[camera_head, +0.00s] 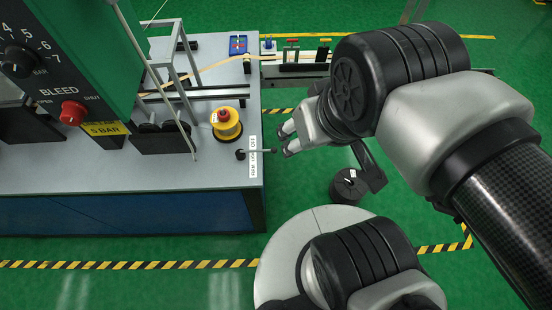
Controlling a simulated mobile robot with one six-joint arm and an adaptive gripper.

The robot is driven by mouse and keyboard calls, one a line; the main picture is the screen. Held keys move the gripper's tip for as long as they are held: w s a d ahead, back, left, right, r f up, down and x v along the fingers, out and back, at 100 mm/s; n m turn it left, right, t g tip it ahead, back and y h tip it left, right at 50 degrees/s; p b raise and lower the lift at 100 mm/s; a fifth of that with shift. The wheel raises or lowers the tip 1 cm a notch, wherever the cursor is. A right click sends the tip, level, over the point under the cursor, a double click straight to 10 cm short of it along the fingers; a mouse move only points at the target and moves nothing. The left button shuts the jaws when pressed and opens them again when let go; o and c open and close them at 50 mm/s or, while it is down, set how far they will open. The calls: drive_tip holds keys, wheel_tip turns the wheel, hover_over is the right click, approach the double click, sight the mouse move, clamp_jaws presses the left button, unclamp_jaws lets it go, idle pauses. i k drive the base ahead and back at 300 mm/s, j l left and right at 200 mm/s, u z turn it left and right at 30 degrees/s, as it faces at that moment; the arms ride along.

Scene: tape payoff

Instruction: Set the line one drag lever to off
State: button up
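A small lever (262,151) sticks out across the right edge of the grey bench, with a dark round knob or hub (240,154) at its left end. It lies over a white label strip (253,170) with upright black lettering, too small to read surely. I take this for the drag lever; which line it belongs to I cannot tell. My gripper (285,142) is just right of the lever's right end, beyond the bench edge. Its two pale fingertips are apart with nothing seen between them. Whether a finger touches the lever I cannot tell.
A yellow and red spool-like device (225,123) stands on the bench (120,172) left of the lever. A green panel (75,45) with a red bleed knob (73,113) rises at left. A pale tape (215,66) runs along the back.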

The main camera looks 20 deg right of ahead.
sight(274, 150)
drive_tip(key=k+l+u, duration=0.15)
drive_tip(key=l+u, duration=0.2)
drive_tip(key=k+l+u, duration=0.2)
drive_tip(key=l+u, duration=0.15)
